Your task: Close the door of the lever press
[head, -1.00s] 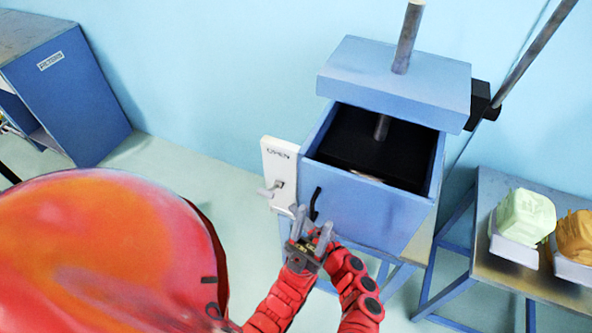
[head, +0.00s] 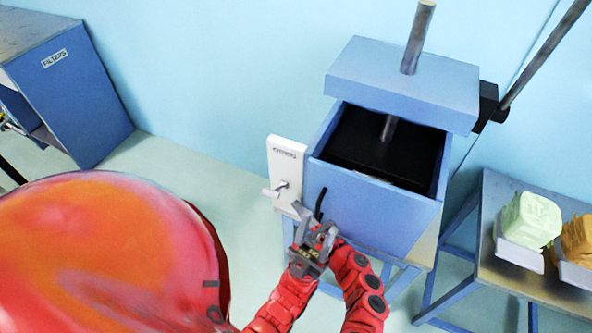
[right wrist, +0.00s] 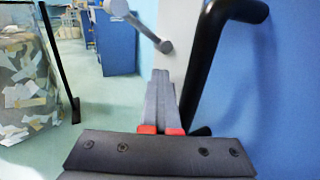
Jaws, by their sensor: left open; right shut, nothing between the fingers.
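The lever press has a blue box whose front door (head: 375,215) carries a black bar handle (head: 320,203). The door looks about flush with the box; I cannot tell whether a small gap remains. A white plate (head: 285,165) with a grey latch lever (head: 277,190) stands at the door's left edge. My right gripper (head: 299,210) is shut and empty, just left of the handle. In the right wrist view its fingertips (right wrist: 161,78) point at the white plate, between the latch lever (right wrist: 140,25) and the handle (right wrist: 205,60); contact is unclear. My left gripper is not in view.
A large red-orange rounded object (head: 100,250) fills the lower left. A blue cabinet (head: 75,90) stands at the back left. A metal table (head: 490,215) at right bears trays with green and orange blocks. Floor is clear between the red object and the press.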

